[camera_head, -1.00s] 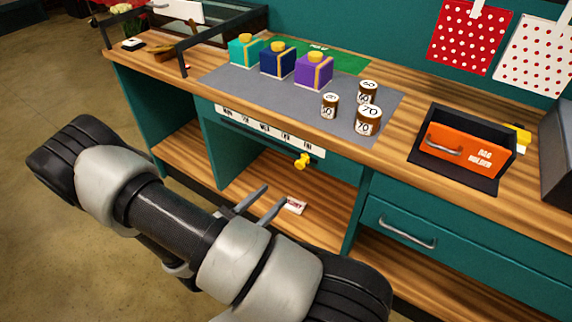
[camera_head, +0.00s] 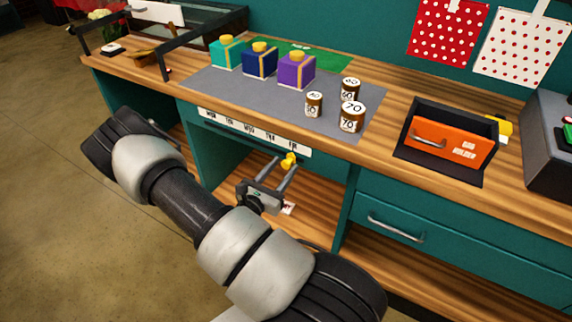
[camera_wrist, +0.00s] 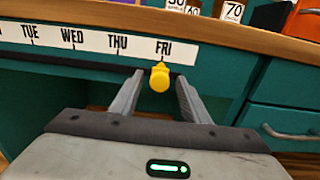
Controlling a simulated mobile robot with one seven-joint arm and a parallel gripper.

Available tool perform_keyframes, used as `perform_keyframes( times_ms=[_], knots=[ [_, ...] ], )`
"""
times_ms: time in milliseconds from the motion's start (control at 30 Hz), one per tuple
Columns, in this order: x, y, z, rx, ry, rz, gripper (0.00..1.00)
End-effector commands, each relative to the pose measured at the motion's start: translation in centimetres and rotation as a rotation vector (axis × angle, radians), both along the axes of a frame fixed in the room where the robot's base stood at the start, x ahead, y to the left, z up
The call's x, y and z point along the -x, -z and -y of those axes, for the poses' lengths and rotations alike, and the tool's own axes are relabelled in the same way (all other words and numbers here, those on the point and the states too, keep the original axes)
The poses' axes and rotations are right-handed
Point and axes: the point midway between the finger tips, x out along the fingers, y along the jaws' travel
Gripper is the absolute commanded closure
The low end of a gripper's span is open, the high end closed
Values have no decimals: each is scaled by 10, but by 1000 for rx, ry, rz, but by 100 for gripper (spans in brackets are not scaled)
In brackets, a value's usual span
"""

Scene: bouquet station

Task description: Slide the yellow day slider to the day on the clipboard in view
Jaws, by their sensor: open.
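The yellow day slider (camera_head: 289,160) is a small knob on the front edge of the bench, under the white day strip (camera_head: 252,133). In the wrist view the slider (camera_wrist: 159,77) sits right below the FRI mark on the strip (camera_wrist: 92,41), with TUE, WED and THU to its left. My gripper (camera_head: 278,175) is open, its fingers pointing at the slider from the front. In the wrist view the slider shows between the two fingertips of my gripper (camera_wrist: 158,85), with room on both sides. I cannot make out a clipboard with a day on it.
Teal, navy and purple boxes (camera_head: 297,71) and several numbered jars (camera_head: 351,117) stand on the grey mat (camera_head: 215,92) above. An orange bin (camera_head: 450,142) stands to the right. A drawer handle (camera_head: 397,229) sticks out right of the open shelf.

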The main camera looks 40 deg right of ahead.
Motion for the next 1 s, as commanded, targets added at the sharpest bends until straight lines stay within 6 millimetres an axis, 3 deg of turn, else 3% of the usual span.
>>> perform_keyframes(
  times_ms=[200,500,533,767,1000],
  knots=[
    [-8,0,19,1,0,1,58],
    [-9,0,21,0,-1,0,58],
    [-9,0,21,0,-1,0,60],
    [-9,0,21,0,0,0,98],
    [-11,0,20,1,-1,1,100]
  ],
)
